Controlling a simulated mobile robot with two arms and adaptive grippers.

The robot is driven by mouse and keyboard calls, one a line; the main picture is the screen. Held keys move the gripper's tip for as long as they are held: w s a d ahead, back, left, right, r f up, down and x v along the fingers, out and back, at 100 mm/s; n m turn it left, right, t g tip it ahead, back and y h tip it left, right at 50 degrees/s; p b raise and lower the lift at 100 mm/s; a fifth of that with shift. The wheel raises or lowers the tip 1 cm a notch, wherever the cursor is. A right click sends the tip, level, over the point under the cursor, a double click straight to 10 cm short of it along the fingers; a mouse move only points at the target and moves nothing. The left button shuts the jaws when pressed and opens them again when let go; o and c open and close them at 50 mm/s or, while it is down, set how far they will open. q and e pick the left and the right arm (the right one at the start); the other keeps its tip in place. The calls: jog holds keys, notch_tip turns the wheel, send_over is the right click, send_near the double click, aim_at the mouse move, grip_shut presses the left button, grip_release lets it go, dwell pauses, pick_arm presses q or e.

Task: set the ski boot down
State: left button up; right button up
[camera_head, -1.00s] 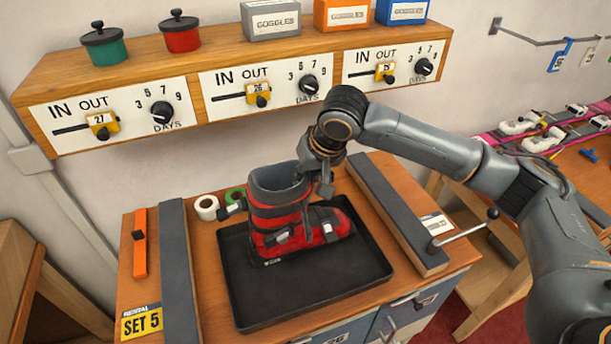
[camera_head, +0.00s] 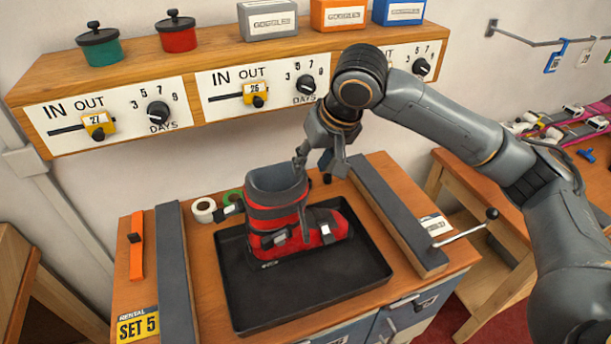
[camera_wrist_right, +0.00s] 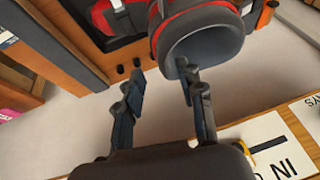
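The red and black ski boot (camera_head: 280,225) stands upright on the black tray (camera_head: 300,310) on the bench, its toe toward the right. In the right wrist view the boot's open cuff (camera_wrist_right: 208,45) is at the top. My right gripper (camera_head: 320,168) is just above and behind the cuff in the head view. In the right wrist view its two fingers (camera_wrist_right: 160,68) are spread with nothing between them. One fingertip is close to the cuff's rim; I cannot tell if it touches. My left gripper is not in view.
Grey rails (camera_head: 175,265) flank the tray. A lever (camera_head: 465,228) sticks out at the right rail. A shelf with sliders and dials (camera_head: 262,85) hangs above the bench. The tray's front is clear.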

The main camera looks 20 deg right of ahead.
jog(key=v, duration=0.5)
dwell(0.4)
